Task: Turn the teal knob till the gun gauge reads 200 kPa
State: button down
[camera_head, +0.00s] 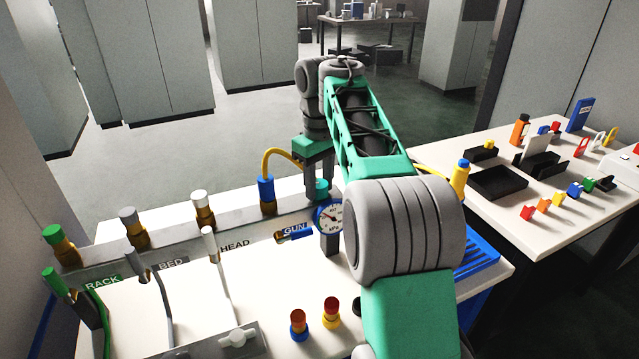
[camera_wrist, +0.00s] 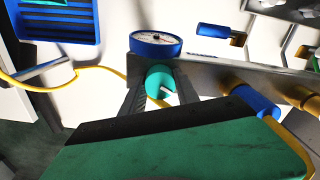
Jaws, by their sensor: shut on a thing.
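The teal knob (camera_head: 319,187) sits on the manifold just above and left of the gauge. My gripper (camera_head: 319,172) comes down from above and is shut on the knob. In the wrist view the knob (camera_wrist: 159,80) shows between the two fingers of my gripper (camera_wrist: 158,95). The gun gauge (camera_head: 329,215) has a blue rim and a white dial with a needle. Its reading is too small to tell. In the wrist view the gauge (camera_wrist: 156,43) is seen edge-on, beyond the knob. My arm hides part of the bench right of the gauge.
A blue-handled valve (camera_head: 295,235) lies beside the GUN label. Blue, white, grey and green capped fittings line the manifold (camera_head: 180,240) to the left. Red-topped caps (camera_head: 331,312) stand in front. A yellow hose (camera_head: 280,153) arches behind. A side table (camera_head: 560,205) holds trays and small parts.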

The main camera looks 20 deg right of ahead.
aim_at(319, 183)
jog(key=shift+n, duration=1.2)
jog(key=c, duration=0.9)
grip_release()
notch_tip(319, 183, up, 8)
jog(key=p, duration=0.7)
jog(key=shift+f, duration=0.1)
